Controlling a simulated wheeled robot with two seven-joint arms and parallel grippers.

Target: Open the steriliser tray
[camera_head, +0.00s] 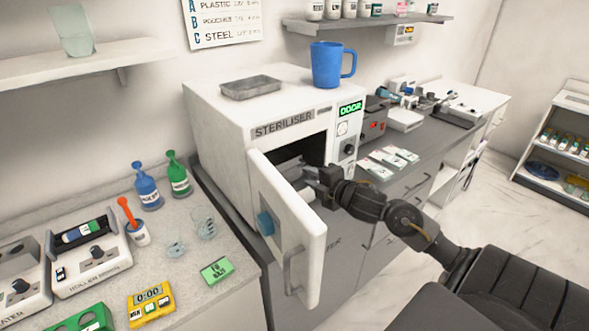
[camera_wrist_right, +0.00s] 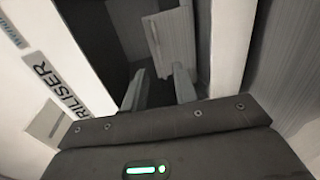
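The white steriliser (camera_head: 225,125) stands on the counter with its door (camera_head: 290,225) swung open toward me; its label also shows in the right wrist view (camera_wrist_right: 52,90). Inside the dark chamber, a grey flat surface (camera_head: 286,168) shows low down, perhaps the tray; the door and my gripper partly hide it. The right wrist view shows a pale panel (camera_wrist_right: 166,40) beyond the fingertips. My right gripper (camera_head: 312,180) is at the chamber mouth, beside the door's inner side. Its fingers (camera_wrist_right: 158,82) are apart with nothing seen between them. My left gripper is out of view.
A shallow metal tray (camera_head: 250,88) and a blue mug (camera_head: 327,66) sit on top of the steriliser. The open door, with its handle (camera_head: 292,272), stands close to my right forearm. Bottles (camera_head: 147,188), glass beakers and a yellow timer (camera_head: 151,304) occupy the left counter.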

